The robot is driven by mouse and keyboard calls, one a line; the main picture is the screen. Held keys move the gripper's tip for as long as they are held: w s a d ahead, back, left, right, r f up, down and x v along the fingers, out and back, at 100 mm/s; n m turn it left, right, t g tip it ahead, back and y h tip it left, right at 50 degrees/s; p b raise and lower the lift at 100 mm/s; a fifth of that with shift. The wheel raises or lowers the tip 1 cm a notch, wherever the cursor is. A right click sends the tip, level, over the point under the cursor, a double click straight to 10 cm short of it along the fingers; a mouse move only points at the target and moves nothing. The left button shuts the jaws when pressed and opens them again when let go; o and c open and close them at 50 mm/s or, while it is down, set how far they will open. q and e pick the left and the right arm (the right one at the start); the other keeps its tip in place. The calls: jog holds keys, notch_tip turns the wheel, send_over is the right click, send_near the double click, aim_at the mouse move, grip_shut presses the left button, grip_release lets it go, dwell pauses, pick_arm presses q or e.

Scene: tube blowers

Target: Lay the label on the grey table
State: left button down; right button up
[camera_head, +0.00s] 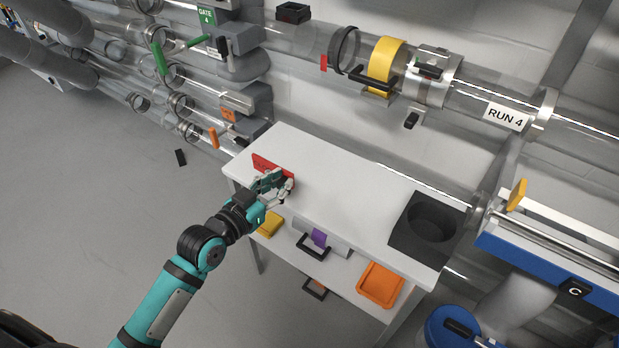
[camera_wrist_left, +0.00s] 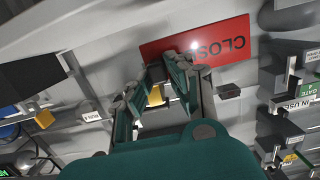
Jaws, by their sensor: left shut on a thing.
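The label is a flat red plate (camera_head: 265,164) at the left end of the grey table (camera_head: 345,200) in the head view. In the left wrist view the red label (camera_wrist_left: 222,40) reads "CLOSED", upside down, with part of the word hidden by a finger. My left gripper (camera_head: 283,184) is shut on the label's near edge. Its fingers also show in the left wrist view (camera_wrist_left: 172,72). I cannot tell whether the label touches the tabletop or hangs just above it. My right gripper is not in view.
A black block with a round hole (camera_head: 432,222) sits at the table's right end; the tabletop between is clear. The lower shelf holds an orange tray (camera_head: 381,284) and a yellow item (camera_head: 270,225). Clear tubes, one marked "RUN 4" (camera_head: 506,117), run behind the table.

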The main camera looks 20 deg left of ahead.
pick_arm(q)
send_over(304, 186)
jog(key=shift+f+b, duration=0.45)
jog(key=shift+w+f, duration=0.15)
notch_tip(304, 186, down, 3)
jog(key=shift+r+b, duration=0.1)
jog(key=shift+b, duration=0.5)
jog(key=shift+f, duration=0.2)
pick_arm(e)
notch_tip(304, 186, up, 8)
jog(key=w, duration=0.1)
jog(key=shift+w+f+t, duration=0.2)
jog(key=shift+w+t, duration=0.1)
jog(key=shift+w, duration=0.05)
pick_arm(q)
jog(key=c, duration=1.2)
grip_release()
jog(key=shift+f, duration=0.1)
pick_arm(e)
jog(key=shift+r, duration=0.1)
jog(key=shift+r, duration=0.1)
